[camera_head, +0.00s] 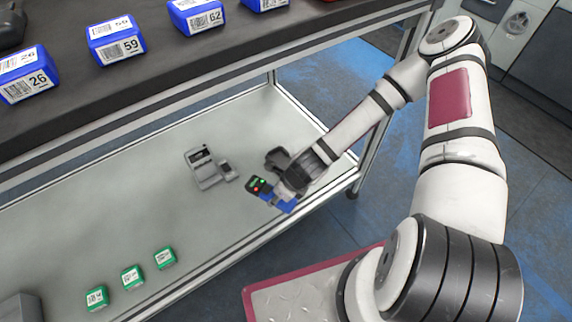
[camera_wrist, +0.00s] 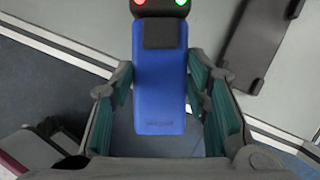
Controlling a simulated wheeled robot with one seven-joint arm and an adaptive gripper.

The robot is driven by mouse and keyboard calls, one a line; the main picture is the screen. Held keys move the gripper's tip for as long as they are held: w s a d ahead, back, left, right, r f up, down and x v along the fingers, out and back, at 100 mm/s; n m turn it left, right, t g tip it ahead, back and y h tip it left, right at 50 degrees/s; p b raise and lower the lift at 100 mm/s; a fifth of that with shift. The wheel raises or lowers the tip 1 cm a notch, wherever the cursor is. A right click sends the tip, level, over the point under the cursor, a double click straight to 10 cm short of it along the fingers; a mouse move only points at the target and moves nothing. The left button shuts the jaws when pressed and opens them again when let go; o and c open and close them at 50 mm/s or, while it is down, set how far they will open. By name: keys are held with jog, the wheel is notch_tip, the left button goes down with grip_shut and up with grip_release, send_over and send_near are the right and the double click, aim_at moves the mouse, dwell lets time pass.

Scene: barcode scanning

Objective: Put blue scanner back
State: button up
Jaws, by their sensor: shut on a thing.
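The blue scanner (camera_wrist: 158,90) is between the fingers of my gripper (camera_wrist: 165,115) in the wrist view. Its dark head with a red and a green light points to the top of that view. In the head view the blue scanner (camera_head: 280,203) hangs at the end of my arm, near the front edge of the lower shelf. My gripper (camera_head: 275,185) is shut on it there, and the arm hides part of the scanner. A grey device with a dark display (camera_head: 204,168) stands on the lower shelf, left of my gripper.
The lower shelf (camera_head: 120,205) is mostly bare. Several green labelled boxes (camera_head: 132,277) stand at its front left. Blue labelled boxes (camera_head: 117,40) stand on the dark upper shelf (camera_head: 150,80). A metal post (camera_head: 390,125) rises behind my arm.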

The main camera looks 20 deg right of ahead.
jog(key=shift+w+d+f+b, duration=0.85)
jog(key=shift+w+d, duration=0.75)
jog(key=shift+w, duration=0.55)
jog(key=shift+w+d+f+b, duration=0.65)
jog(key=shift+w+d+b, duration=0.25)
jog(key=shift+w+d, duration=1.05)
jog(key=shift+w+d+f+b, duration=0.85)
jog(key=shift+w+d, duration=0.45)
jog(key=shift+w, duration=1.1)
jog(key=shift+f, duration=0.35)
jog(key=o, duration=1.4)
jog(key=shift+c, duration=0.2)
